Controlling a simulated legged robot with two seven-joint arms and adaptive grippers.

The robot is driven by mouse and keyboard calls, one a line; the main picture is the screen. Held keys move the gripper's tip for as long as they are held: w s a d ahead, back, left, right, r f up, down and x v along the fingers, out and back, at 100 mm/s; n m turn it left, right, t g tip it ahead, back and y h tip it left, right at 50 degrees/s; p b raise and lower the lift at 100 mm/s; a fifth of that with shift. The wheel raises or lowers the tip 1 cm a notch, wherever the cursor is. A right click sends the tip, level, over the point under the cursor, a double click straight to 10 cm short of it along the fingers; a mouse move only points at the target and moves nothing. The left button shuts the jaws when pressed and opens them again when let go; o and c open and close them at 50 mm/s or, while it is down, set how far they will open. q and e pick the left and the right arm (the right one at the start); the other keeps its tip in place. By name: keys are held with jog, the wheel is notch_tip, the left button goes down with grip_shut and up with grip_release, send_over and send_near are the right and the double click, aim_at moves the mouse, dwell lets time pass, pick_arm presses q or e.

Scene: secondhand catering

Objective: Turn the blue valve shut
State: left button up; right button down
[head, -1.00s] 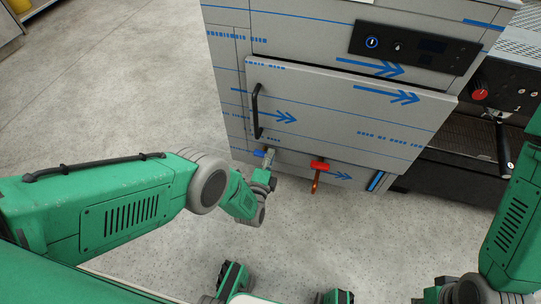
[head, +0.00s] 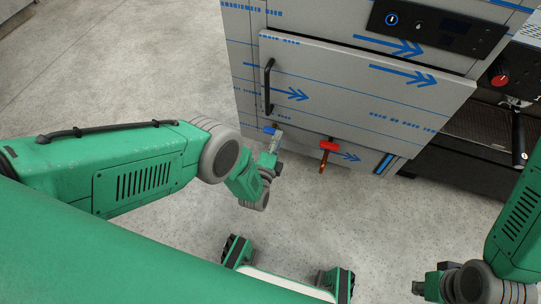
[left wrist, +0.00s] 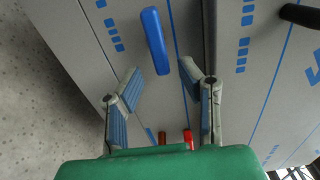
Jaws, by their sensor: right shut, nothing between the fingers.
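The blue valve (head: 270,130) has a small lever handle low on the front of the grey cabinet, below its door. In the left wrist view the blue handle (left wrist: 155,40) is a long rounded bar, slightly tilted, just beyond the fingertips. My left gripper (head: 275,143) is just in front of and below the valve. Its two fingers (left wrist: 160,75) are spread apart with nothing between them, and the handle looks clear of both. My right gripper (head: 420,288) is shut and empty at the lower right, far from the valve. The valve's stem is hidden.
A red-handled valve (head: 328,145) with a copper pipe sits right of the blue one; its red part also shows in the left wrist view (left wrist: 188,138). A black door handle (head: 268,86) is above. A dark machine (head: 485,125) stands right. Floor at left is clear.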

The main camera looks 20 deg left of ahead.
pick_arm(q)
jog(key=s, duration=1)
jog(key=shift+a, duration=0.15)
jog(key=shift+f, duration=0.1)
jog(key=s+a+r+n+g, duration=0.1)
jog(key=s+a+n+g, duration=0.5)
jog(key=a+n+g, duration=0.4)
jog(key=s+a+r+n+g+p, duration=0.1)
jog(key=s+a+r+n+g, duration=0.1)
jog(key=s+r+n+g, duration=0.5)
jog(key=s+a+r+n, duration=0.15)
jog(key=s+r, duration=0.35)
jog(key=s, duration=0.7)
notch_tip(320, 180, up, 17)
jog(key=p, duration=1.7)
jog(key=shift+w+f+y, duration=0.15)
jog(key=shift+w+y, duration=0.15)
jog(key=shift+w, duration=0.1)
